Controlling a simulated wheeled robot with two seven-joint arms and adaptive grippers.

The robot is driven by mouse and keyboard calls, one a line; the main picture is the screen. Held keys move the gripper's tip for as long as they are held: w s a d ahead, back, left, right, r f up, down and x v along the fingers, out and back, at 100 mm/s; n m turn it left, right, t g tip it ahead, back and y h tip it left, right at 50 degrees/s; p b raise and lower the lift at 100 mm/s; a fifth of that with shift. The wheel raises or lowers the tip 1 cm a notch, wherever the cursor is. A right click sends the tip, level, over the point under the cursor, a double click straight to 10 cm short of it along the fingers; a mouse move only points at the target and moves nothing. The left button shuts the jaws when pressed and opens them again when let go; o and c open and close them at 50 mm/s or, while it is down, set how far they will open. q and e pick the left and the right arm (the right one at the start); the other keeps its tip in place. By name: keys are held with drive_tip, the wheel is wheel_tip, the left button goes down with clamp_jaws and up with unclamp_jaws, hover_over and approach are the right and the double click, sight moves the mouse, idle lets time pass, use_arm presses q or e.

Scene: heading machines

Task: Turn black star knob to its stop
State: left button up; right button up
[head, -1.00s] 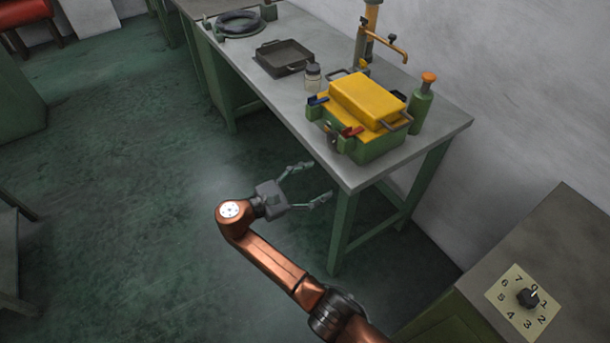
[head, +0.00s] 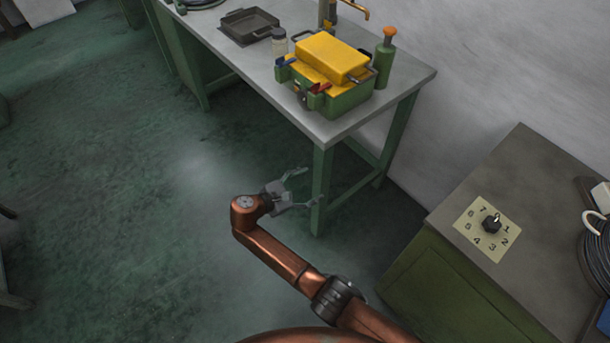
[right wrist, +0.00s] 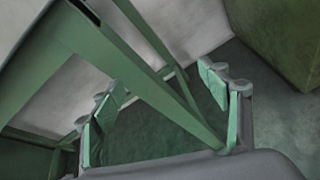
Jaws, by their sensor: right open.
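The black star knob (head: 491,224) sits on a pale dial plate with numbers (head: 472,240), on top of the cabinet at the right in the head view. Its pointer faces up the picture, between the 7 and the 1. My right gripper (head: 302,188) is open and empty, beside the front leg of the workbench and well left of the knob. In the right wrist view its two fingers (right wrist: 160,108) are spread apart with only bench legs and floor beyond them. The knob is not in the right wrist view. My left gripper is not in view.
The grey-topped workbench (head: 400,85) holds a green box with a yellow lid (head: 330,58), a green bottle (head: 385,62), a jar and a dark tray (head: 249,24). The cabinet (head: 450,275) carries a black cable coil (head: 598,255) at its right. Open floor lies left.

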wheel_tip(320, 180, down, 6)
drive_tip(key=s+d+g+y, duration=0.1)
drive_tip(key=d, duration=0.1)
drive_tip(key=shift+s+f+m, duration=0.2)
drive_tip(key=shift+s+m, duration=0.1)
drive_tip(key=shift+s, duration=0.1)
drive_tip(key=shift+d, duration=0.1)
